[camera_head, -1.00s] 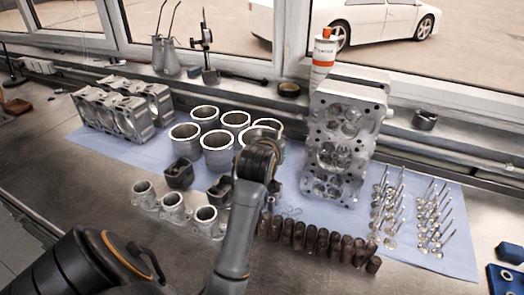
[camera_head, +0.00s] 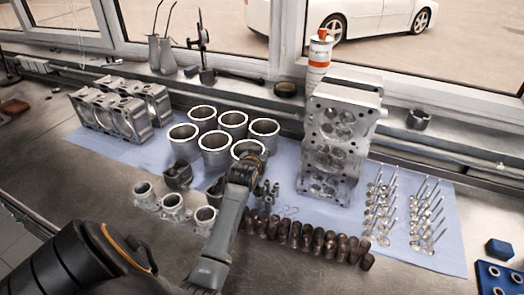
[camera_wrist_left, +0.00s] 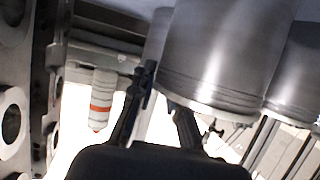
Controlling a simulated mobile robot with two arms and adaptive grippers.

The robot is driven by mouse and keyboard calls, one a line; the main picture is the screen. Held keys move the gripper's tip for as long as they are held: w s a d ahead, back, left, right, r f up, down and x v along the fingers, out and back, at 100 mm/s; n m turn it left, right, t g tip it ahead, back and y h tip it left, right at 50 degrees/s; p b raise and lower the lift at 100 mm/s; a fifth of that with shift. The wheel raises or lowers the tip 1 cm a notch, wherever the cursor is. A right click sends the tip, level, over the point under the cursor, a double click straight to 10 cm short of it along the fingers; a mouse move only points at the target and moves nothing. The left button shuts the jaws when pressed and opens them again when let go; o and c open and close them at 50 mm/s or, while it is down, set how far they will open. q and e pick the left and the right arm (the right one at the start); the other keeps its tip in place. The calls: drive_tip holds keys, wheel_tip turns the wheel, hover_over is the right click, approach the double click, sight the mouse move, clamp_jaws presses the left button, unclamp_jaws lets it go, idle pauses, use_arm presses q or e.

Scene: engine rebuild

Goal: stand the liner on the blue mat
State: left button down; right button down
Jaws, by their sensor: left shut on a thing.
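The liner (camera_head: 245,150) is a grey metal cylinder with a bright top rim, at the front right of a group of similar liners (camera_head: 215,143) on the blue mat (camera_head: 285,160). It looks upright. My left gripper (camera_head: 257,160) is at its right front side, shut on it. In the left wrist view the liner's wall (camera_wrist_left: 210,55) fills the upper middle, close to the two dark fingers (camera_wrist_left: 163,108). The arm hides the liner's lower part in the head view, so I cannot tell whether its base touches the mat. My right gripper is not in view.
A cylinder head (camera_head: 335,145) stands to the right, with valves (camera_head: 405,210) beyond. An engine block (camera_head: 122,110) is at left.

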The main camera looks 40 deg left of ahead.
use_arm(q)
drive_tip(key=shift+r, duration=0.1)
drive_tip(key=c, duration=1.3)
unclamp_jaws()
drive_tip(key=b+v, duration=0.1)
drive_tip(key=v, duration=1.1)
drive_tip(key=shift+d+b, duration=0.15)
drive_tip(key=shift+b, duration=0.15)
